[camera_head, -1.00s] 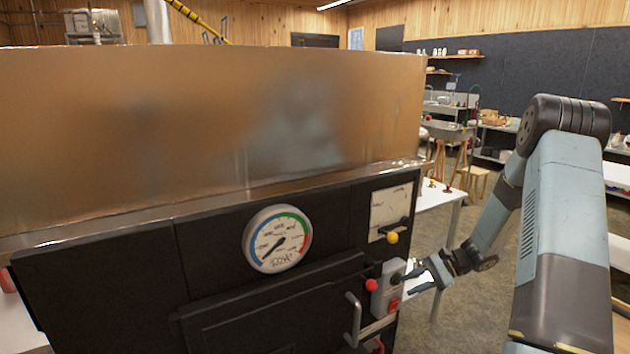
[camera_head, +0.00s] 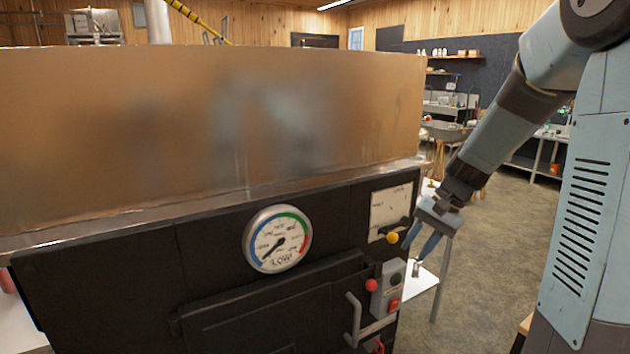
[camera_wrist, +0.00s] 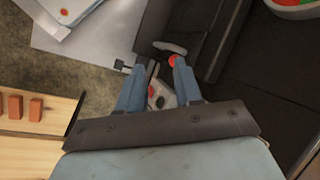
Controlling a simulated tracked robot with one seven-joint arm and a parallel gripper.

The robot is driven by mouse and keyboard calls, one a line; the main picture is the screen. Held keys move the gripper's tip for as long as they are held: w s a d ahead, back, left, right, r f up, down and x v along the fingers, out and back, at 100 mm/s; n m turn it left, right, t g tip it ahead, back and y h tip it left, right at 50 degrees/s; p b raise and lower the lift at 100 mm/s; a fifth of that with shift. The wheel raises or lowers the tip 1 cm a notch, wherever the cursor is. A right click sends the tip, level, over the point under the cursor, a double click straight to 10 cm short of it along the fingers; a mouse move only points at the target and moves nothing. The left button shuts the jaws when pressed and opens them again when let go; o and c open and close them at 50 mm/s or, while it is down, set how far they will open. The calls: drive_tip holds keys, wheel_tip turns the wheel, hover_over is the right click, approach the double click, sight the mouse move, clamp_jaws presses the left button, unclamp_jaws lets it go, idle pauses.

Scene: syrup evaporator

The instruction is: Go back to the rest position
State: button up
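My gripper (camera_head: 420,245) hangs fingers-down in the head view, to the right of the evaporator's front and above the small switch box. Its two blue fingers are spread apart with nothing between them. They also show in the wrist view (camera_wrist: 157,85), pointing past the switch box. The grey switch box (camera_head: 388,288) carries a dark round button and a red switch; it shows between the fingers in the wrist view (camera_wrist: 160,98). The gripper looks clear of the box, but the exact gap cannot be told.
The evaporator's copper pan (camera_head: 210,140) and black front (camera_head: 90,290) fill the left. A gauge (camera_head: 277,239), a yellow knob (camera_head: 392,237), a red knob (camera_head: 371,285) and a door handle (camera_head: 353,318) stick out near my arm. Bare floor (camera_head: 490,270) lies to the right.

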drive_tip(key=s+r+n+t+h, duration=0.2)
drive_tip(key=s+r, duration=0.4)
drive_tip(key=s, duration=0.3)
drive_tip(key=s+r+n+t+h, duration=0.3)
drive_tip(key=s+r, duration=0.3)
drive_tip(key=s, duration=0.4)
drive_tip(key=shift+s+r+t, duration=0.25)
drive_tip(key=shift+t, duration=0.15)
drive_tip(key=shift+d, duration=0.1)
